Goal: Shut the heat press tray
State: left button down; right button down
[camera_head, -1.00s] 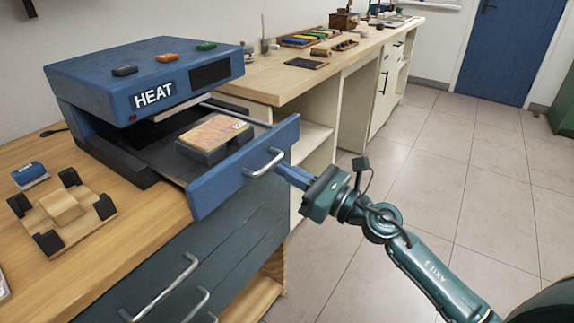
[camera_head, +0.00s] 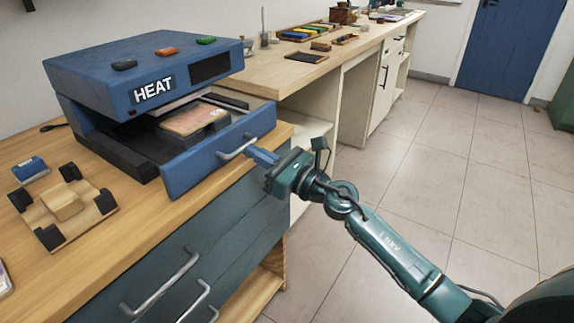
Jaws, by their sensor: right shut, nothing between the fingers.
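The blue heat press (camera_head: 143,75) stands on the wooden bench, its front marked HEAT. Its tray (camera_head: 220,153) is partly pulled out, with a blue front panel and a silver handle (camera_head: 236,149). A pinkish flat piece on a dark block (camera_head: 192,121) lies in the tray, its back part under the press head. My right gripper (camera_head: 258,156) is shut and empty, with its blue fingertips against or very near the tray front by the right end of the handle; exact contact is hard to tell. My left gripper is not in view.
Drawers with silver handles (camera_head: 162,285) are below. A second bench (camera_head: 284,69) with tools runs behind. The tiled floor (camera_head: 420,180) at right is clear.

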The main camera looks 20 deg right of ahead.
aim_at(234, 143)
jog(key=x, duration=0.2)
jog(key=b+x, duration=0.1)
jog(key=x, duration=0.1)
jog(key=f+x, duration=0.1)
jog(key=x, duration=0.1)
jog(key=shift+w+f, duration=0.1)
jog(key=shift+w, duration=0.05)
jog(key=shift+w+a, duration=0.3)
jog(key=shift+w+a+b, duration=0.15)
jog(key=shift+w+b, duration=0.05)
jog(key=shift+b, duration=0.1)
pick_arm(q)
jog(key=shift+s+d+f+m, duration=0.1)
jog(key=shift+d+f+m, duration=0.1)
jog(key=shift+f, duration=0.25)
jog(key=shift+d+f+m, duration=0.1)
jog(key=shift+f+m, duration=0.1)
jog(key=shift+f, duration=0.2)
pick_arm(e)
jog(key=shift+r, duration=0.35)
